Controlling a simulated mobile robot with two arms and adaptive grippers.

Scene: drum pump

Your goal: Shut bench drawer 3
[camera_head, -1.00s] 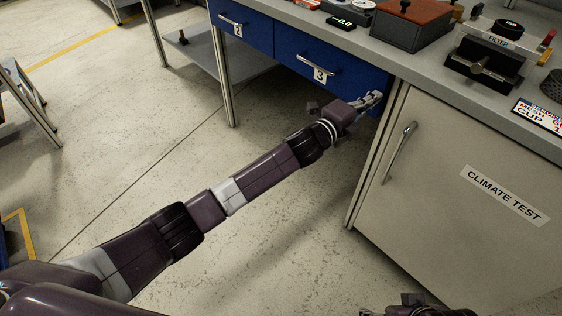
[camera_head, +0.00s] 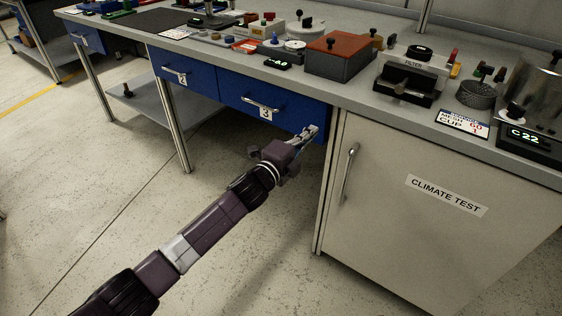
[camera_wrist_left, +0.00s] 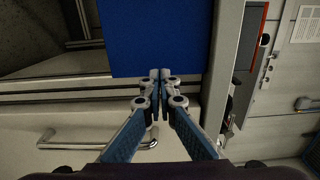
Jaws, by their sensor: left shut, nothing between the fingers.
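Bench drawer 3 (camera_head: 290,110) has a blue front with a silver handle (camera_head: 262,104) and a white "3" label (camera_head: 265,113). In the head view it looks about flush with the neighbouring front; any small gap cannot be told. My left gripper (camera_head: 309,132) is shut and empty at the lower right part of this front. In the left wrist view its fingertips (camera_wrist_left: 160,76) overlap the edge of the blue front (camera_wrist_left: 155,35). Whether they touch it cannot be told. My right gripper is out of view.
Blue drawer 2 (camera_head: 187,75) sits to the left. The white "CLIMATE TEST" cabinet (camera_head: 410,240), with a vertical handle (camera_head: 348,172), stands close on the right. The worktop above holds a red-topped box (camera_head: 343,53) and other equipment. The floor (camera_head: 80,180) in front is clear.

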